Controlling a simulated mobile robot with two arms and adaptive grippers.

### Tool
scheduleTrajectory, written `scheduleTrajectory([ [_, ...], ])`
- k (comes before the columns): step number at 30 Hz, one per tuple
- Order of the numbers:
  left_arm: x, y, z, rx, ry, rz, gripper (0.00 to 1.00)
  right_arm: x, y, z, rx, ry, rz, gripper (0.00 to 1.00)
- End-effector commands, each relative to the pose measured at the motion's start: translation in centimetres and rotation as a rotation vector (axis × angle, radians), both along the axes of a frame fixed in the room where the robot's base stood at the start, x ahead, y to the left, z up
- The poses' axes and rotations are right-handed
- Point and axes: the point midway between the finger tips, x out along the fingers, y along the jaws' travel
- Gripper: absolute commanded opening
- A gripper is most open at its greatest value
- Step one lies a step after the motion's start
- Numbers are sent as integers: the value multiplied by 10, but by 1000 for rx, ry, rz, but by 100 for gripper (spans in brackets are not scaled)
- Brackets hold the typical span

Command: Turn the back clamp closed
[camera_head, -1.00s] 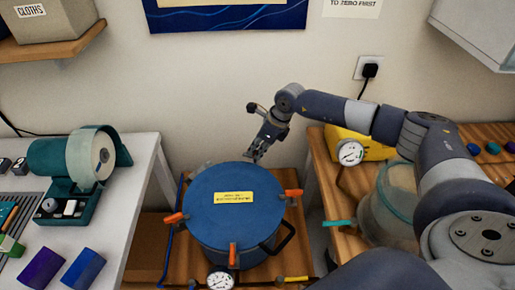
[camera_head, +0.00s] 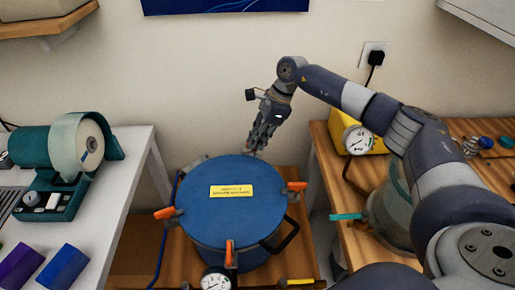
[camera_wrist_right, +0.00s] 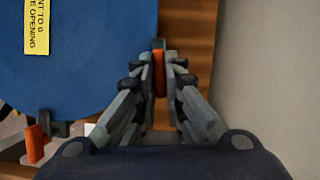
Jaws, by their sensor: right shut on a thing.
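The blue round pot (camera_head: 235,232) stands on the wooden bench with its lid on and a yellow label facing up. My right gripper (camera_head: 252,150) reaches down to the back rim of the pot. In the right wrist view its fingers are shut on the orange handle of the back clamp (camera_wrist_right: 159,73), beside the blue lid. In the head view the gripper mostly hides that clamp. Other orange clamps sit at the left (camera_head: 165,212), front (camera_head: 229,254) and right (camera_head: 297,186) of the rim. My left gripper is not in view.
A pressure gauge (camera_head: 216,280) is at the pot's front and a black handle (camera_head: 287,235) at its right. A clear vessel with a teal handle (camera_head: 346,217) and a yellow box with a gauge (camera_head: 357,140) stand to the right. A grinder-like machine (camera_head: 68,160) is left.

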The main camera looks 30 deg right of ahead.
Motion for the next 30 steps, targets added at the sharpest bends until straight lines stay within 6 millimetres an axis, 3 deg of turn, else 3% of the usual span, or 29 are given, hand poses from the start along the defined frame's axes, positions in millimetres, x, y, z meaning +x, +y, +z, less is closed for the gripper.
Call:
scheduleTrajectory([
  [1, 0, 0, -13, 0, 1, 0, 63, 3, 0, -4, 3, -6, 42, 0],
  [12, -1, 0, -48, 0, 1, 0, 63, 6, 0, -2, 2, -6, 394, 0],
  [30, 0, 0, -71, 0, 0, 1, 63, 10, 2, 2, -2, -6, 893, 0],
])
